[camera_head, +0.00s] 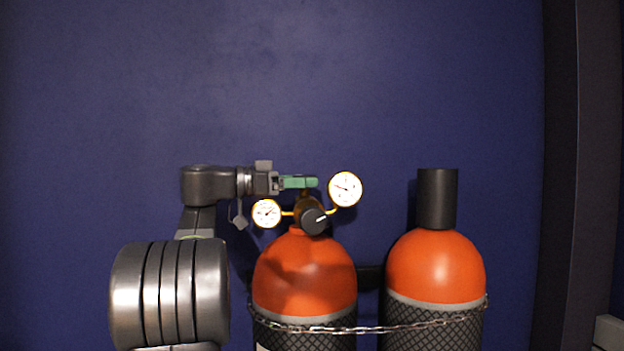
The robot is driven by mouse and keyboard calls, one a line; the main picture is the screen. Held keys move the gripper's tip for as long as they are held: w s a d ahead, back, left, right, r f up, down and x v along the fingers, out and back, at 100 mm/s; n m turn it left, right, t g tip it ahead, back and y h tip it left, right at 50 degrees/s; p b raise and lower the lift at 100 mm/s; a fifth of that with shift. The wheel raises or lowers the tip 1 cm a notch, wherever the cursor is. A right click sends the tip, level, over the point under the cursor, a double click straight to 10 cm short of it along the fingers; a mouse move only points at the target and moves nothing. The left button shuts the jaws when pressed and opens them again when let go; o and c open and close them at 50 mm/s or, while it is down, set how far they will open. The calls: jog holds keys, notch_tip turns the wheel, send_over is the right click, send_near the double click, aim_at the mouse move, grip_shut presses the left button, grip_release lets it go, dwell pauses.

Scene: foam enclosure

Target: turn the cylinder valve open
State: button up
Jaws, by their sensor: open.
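The left orange gas cylinder (304,268) carries a brass valve and regulator body (303,205) on its neck. A black round knob (314,221) with a white mark faces me at the front of the brass body. A gauge (266,213) sits at lower left and a larger gauge (345,189) at upper right. My gripper (310,182) comes in from the left, with green fingers just above the brass body and left of the larger gauge. It is open, with nothing seen held. The fingers overlap the valve's top in this view, so I cannot tell whether they touch it.
A second orange cylinder (435,266) with a black cap (437,198) stands to the right. A chain (380,329) runs across both cylinders. A blue wall (300,80) is behind, and a dark post (575,170) is at right. The space above the cylinders is free.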

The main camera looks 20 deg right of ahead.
jog(key=shift+d, duration=1.6)
jog(key=c, duration=1)
jog(key=shift+o, duration=0.2)
jog(key=shift+f+n+t+b, duration=0.3)
jog(key=shift+n+t+b, duration=0.3)
jog(key=shift+t+b, duration=0.5)
jog(key=shift+n+t+b, duration=0.6)
jog(key=shift+t+b, duration=0.2)
jog(key=shift+b, duration=0.15)
jog(key=shift+w+r+n+t+b, duration=0.15)
jog(key=shift+r+n+t+b, duration=0.15)
jog(key=shift+n+t, duration=0.15)
jog(key=o, duration=1)
jog(key=shift+c, duration=0.2)
